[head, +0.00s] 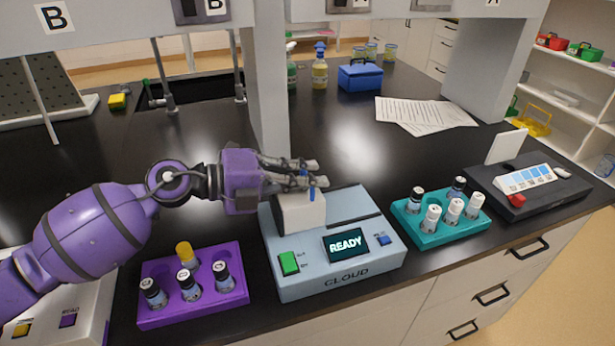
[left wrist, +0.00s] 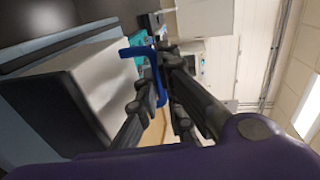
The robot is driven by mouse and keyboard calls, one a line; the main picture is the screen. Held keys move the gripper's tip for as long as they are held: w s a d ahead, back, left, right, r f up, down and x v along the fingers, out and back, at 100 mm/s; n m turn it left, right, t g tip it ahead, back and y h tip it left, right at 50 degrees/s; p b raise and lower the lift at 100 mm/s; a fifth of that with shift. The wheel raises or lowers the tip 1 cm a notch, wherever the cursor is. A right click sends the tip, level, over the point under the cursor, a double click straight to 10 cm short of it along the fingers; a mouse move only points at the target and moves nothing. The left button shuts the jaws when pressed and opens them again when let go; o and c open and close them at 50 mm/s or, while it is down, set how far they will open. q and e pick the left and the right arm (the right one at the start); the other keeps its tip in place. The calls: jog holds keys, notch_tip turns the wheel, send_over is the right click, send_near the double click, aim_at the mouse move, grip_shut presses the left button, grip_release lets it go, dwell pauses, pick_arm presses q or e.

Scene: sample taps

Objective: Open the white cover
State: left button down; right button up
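The white cover (head: 300,212) is a box-shaped lid on the pale blue-grey CLOUD instrument (head: 340,245). It looks down and closed. In the left wrist view the cover (left wrist: 85,90) fills the left side, beside the fingers. My left gripper (head: 315,173) is just above and behind the cover in the head view. In the left wrist view my left gripper (left wrist: 158,75) has a bent blue piece (left wrist: 140,50) between or just beyond its fingertips. I cannot tell whether the fingers are closed on it, or whether it belongs to the cover. My right gripper is not in view.
A purple rack (head: 185,312) with several vials stands left of the instrument. A teal rack (head: 440,235) with several white-capped vials stands to its right. A dark tray device (head: 560,200) is farther right. A grey post (head: 265,90) rises behind the gripper.

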pick_arm(q)
jog(key=r+p+x, duration=0.2)
jog(key=p+x, duration=0.1)
jog(key=x, duration=0.6)
jog(key=shift+w+d+p, duration=0.15)
jog(key=shift+d+p, duration=0.15)
jog(key=shift+d, duration=0.1)
jog(key=c, duration=2.2)
grip_release()
jog(key=shift+f, duration=0.1)
notch_tip(320, 180, up, 2)
send_over(296, 193)
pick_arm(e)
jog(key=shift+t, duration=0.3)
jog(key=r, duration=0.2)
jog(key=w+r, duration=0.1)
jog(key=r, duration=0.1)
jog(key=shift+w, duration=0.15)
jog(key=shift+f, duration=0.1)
